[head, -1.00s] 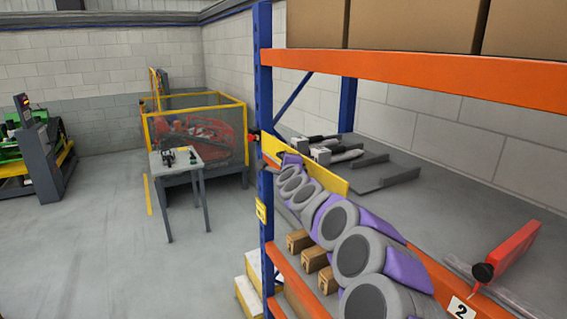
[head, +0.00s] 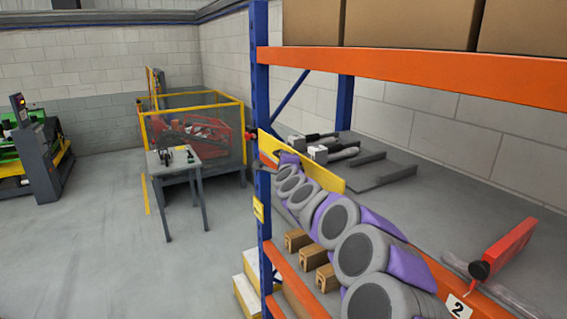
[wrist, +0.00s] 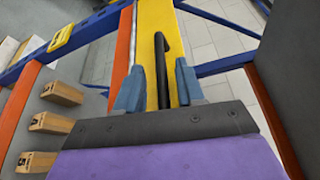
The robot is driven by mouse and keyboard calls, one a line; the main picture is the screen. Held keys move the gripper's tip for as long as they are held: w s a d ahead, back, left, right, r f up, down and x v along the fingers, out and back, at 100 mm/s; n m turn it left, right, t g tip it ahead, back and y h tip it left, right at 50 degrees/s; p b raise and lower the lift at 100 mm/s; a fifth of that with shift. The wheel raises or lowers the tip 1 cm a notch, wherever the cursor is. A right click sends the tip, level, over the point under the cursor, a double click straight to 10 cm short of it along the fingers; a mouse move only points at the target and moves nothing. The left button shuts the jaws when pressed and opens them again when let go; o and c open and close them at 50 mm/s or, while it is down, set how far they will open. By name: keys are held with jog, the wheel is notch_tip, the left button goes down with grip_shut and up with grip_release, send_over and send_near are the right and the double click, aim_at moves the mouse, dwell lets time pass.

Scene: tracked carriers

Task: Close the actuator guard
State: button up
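The guard looks like a long yellow panel (head: 328,178) along the rack's shelf edge in the head view. The panel also fills the top middle of the wrist view (wrist: 158,18), with a black bar handle (wrist: 162,70) on it. My gripper (wrist: 158,86) is open, its two blue fingers on either side of the handle with gaps visible. Whether either finger touches the handle is not clear. Grey-and-white actuators (head: 318,152) lie on the shelf behind the panel. My purple and grey arm hides part of the panel's near side and my fingertips in the head view.
The rack's orange beam (head: 420,75) and blue post (head: 260,100) stand close by. Small wooden blocks (head: 312,256) sit below my arm. A red lever (head: 510,245) with a black knob is at right. The floor (head: 100,250) at left is clear.

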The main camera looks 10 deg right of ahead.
jog(key=s+r+b, duration=0.1)
jog(key=s, duration=1.5)
jog(key=shift+s+a, duration=0.25)
jog(key=shift+a, duration=0.1)
jog(key=shift+r, duration=0.1)
jog(key=s+a+f+n+g+y+b, duration=0.2)
jog(key=s+a+f+n+y+b, duration=0.15)
jog(key=s+a+n+y, duration=0.5)
jog(key=s+a+f+n+g+h+b, duration=0.1)
jog(key=s+a+f+n+g+b, duration=0.15)
jog(key=s+f, duration=0.3)
jog(key=s+a+f+n+g+b, duration=0.1)
jog(key=s+a+f+n+g, duration=0.25)
jog(key=f, duration=0.25)
jog(key=s+d+f+n+g+h+b, duration=0.1)
jog(key=s+d+f+n+g+h, duration=0.1)
jog(key=s+f, duration=0.4)
jog(key=s+d+f+n+g+h+b, duration=0.2)
jog(key=s+d+f+g, duration=0.3)
jog(key=s, duration=0.9)
jog(key=s+d+f+n+g+h+b, duration=0.2)
jog(key=s+d+f, duration=0.4)
jog(key=s, duration=0.4)
jog(key=shift+d+f+g, duration=0.2)
jog(key=shift+f+g, duration=0.55)
jog(key=shift+g, duration=0.15)
jog(key=shift+n, duration=0.25)
jog(key=shift+c, duration=0.4)
